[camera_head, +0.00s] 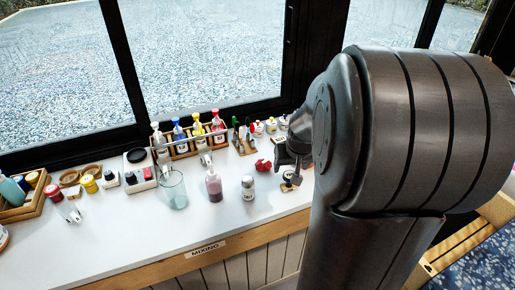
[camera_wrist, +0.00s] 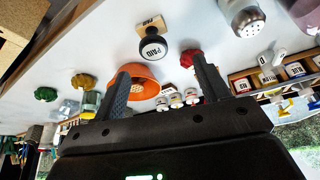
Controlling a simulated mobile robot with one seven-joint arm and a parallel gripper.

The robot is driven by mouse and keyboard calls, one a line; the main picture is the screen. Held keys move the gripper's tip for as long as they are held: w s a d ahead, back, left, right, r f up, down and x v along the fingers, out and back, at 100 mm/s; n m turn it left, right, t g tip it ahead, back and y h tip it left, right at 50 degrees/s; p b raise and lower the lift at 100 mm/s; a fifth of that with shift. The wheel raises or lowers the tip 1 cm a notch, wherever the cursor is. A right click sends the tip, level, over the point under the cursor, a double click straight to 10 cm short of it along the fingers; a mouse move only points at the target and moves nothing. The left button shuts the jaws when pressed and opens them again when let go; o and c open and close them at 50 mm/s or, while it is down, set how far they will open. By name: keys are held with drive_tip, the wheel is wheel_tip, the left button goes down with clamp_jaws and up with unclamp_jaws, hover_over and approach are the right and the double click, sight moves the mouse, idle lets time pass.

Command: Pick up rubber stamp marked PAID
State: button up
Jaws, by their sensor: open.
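The rubber stamp marked PAID (camera_wrist: 152,50) has a round black top with a white PAID label and a wooden base. It stands on the white counter, in the wrist view just beyond my fingertips and between their lines. My gripper (camera_wrist: 161,69) is open, with nothing between its fingers, and looks apart from the stamp. In the head view my gripper (camera_head: 291,163) is over the right part of the counter, and the stamp (camera_head: 297,179) shows just below it, partly hidden by the gripper.
A red lumpy object (camera_head: 263,165), a metal-topped shaker (camera_head: 248,187) and a pink bottle (camera_head: 214,186) stand left of the stamp. A wooden rack (camera_head: 182,149) of colour bottles stands by the window. The counter's front edge (camera_head: 245,240) is close.

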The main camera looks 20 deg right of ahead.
sight(290, 175)
drive_tip(key=x, duration=0.4)
drive_tip(key=d+x, duration=0.1)
drive_tip(key=x, duration=0.1)
drive_tip(key=shift+f, duration=0.1)
drive_tip(key=shift+d+x, duration=0.2)
drive_tip(key=shift+x, duration=2.55)
drive_tip(key=shift+w, duration=0.1)
drive_tip(key=c, duration=1)
